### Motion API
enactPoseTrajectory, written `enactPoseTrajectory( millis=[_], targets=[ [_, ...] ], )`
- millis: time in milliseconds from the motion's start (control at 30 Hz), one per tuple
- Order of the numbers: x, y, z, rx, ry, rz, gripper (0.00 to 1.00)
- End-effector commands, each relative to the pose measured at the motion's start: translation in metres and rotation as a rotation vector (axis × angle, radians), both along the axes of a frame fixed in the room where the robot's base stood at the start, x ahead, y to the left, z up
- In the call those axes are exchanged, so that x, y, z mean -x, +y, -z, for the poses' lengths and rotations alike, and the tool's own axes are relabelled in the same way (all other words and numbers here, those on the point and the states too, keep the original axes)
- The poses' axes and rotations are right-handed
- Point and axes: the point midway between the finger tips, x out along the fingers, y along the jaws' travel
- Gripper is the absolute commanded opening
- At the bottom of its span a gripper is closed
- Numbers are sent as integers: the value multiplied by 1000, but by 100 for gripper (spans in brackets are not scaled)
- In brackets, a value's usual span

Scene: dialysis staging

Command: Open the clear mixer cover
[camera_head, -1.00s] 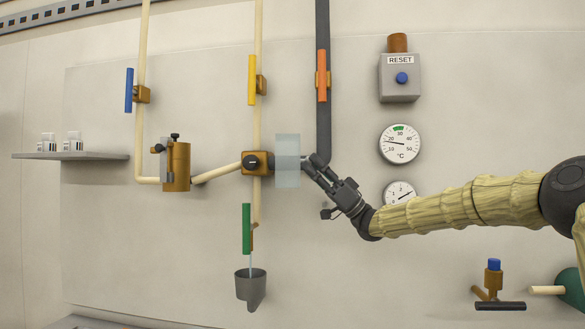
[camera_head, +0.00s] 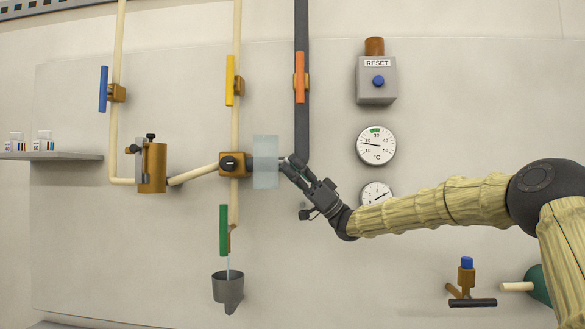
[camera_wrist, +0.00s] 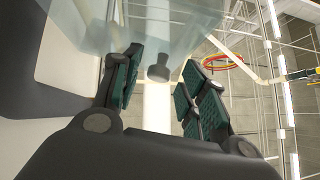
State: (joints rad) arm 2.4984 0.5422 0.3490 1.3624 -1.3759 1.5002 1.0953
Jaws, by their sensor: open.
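The clear mixer cover (camera_head: 265,162) is a pale see-through panel just right of the brass mixer (camera_head: 234,164). The mixer's black knob shows uncovered by the panel in the head view. My gripper (camera_head: 289,165) is open at the cover's right edge, pointing left; whether it touches the cover is unclear. In the wrist view the clear cover (camera_wrist: 140,35) spans the top, partly in front of the fingers. A small grey knob (camera_wrist: 158,73) shows between the open fingers (camera_wrist: 155,82); nothing is visibly gripped.
A dark vertical pipe with an orange-handled valve (camera_head: 300,77) runs just behind my gripper. Dial gauges (camera_head: 376,146) and a RESET box (camera_head: 377,80) are on the right. A green handle (camera_head: 224,231) hangs below the mixer above a grey funnel (camera_head: 228,288).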

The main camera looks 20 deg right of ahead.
Motion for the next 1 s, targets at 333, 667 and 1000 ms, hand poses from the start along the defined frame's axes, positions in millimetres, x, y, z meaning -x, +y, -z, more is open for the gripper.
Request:
enactPoseTrajectory(
  millis=[333, 667, 1000],
  targets=[
    [7, -36, 36, -2, 1, 1, 43],
    [15, -72, 72, -2, 0, 1, 43],
    [18, -82, 82, -2, -2, 0, 43]
  ],
)
